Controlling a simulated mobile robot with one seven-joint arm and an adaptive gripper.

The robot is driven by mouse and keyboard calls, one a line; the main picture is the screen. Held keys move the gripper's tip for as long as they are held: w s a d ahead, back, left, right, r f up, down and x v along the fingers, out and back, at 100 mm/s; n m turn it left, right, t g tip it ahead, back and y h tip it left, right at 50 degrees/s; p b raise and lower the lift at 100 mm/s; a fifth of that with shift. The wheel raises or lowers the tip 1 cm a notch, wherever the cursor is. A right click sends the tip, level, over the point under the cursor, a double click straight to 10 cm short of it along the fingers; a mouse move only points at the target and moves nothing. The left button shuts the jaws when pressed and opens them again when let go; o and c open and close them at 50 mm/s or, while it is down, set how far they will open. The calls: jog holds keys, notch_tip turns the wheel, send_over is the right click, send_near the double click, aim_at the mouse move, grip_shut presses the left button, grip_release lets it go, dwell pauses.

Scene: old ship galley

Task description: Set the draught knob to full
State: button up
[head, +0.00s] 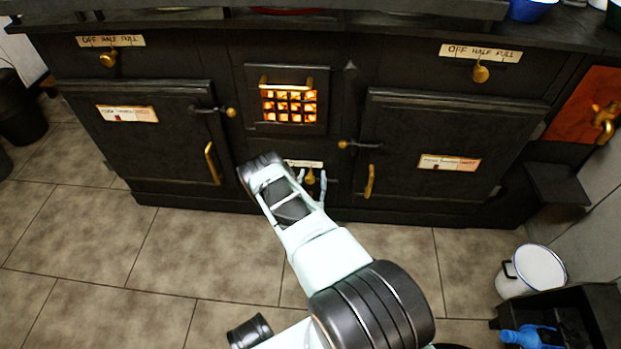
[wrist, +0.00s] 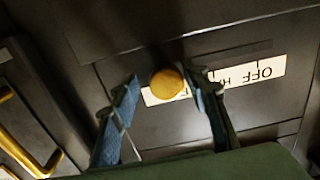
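A round brass knob (wrist: 167,83) sits on a dark panel low in the middle of the stove; it also shows in the head view (head: 310,178). Beside it is a white label (wrist: 255,73), upside down in the wrist view, reading OFF and the start of HALF. The rest of its text is covered by the knob and a finger. My gripper (wrist: 164,92) is open, with one blue finger on each side of the knob and visible gaps between. In the head view my gripper (head: 312,186) is in front of the same panel. Which mark the knob points to cannot be told.
Two other brass knobs, upper left (head: 108,60) and upper right (head: 481,73), have similar OFF HALF FULL labels. A glowing grate (head: 289,104) is above my gripper. Oven doors with brass handles (head: 212,163) flank it. A white bucket (head: 535,268) stands at right. Floor tiles ahead are clear.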

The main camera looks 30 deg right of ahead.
aim_at(313, 150)
jog(key=shift+a, duration=0.1)
jog(key=shift+w+r, duration=0.1)
jog(key=shift+r, duration=0.4)
notch_tip(313, 150, up, 9)
jog(key=shift+r, duration=0.1)
dwell(0.5)
